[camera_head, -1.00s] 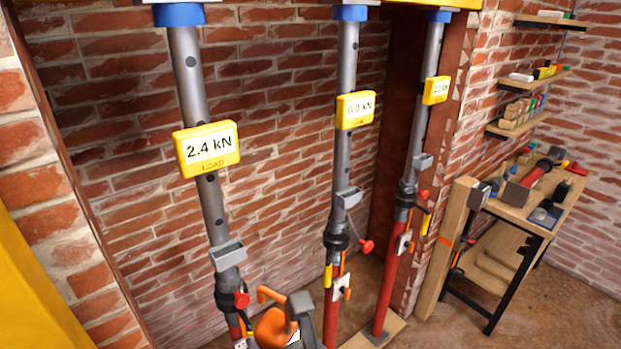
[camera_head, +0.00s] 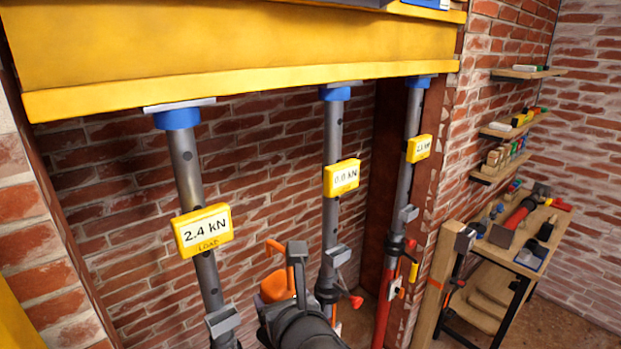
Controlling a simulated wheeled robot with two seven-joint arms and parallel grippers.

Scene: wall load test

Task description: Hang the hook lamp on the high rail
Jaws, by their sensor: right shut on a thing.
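The orange hook lamp (camera_head: 274,287) is at the lower middle of the head view, with its orange hook (camera_head: 274,246) pointing up. My right gripper (camera_head: 297,254) is shut on the lamp and holds it up in front of the props. The grip point is partly hidden by the gripper and my dark wrist. A yellow beam (camera_head: 240,50) runs across the top of the view, well above the lamp. I cannot make out a separate high rail. My left gripper is not in view.
Three grey props with blue tops stand under the beam, with yellow load displays such as the left one (camera_head: 202,230) reading 2.4 kN. A wooden workbench (camera_head: 500,254) with tools and several wall shelves (camera_head: 510,129) are at the right.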

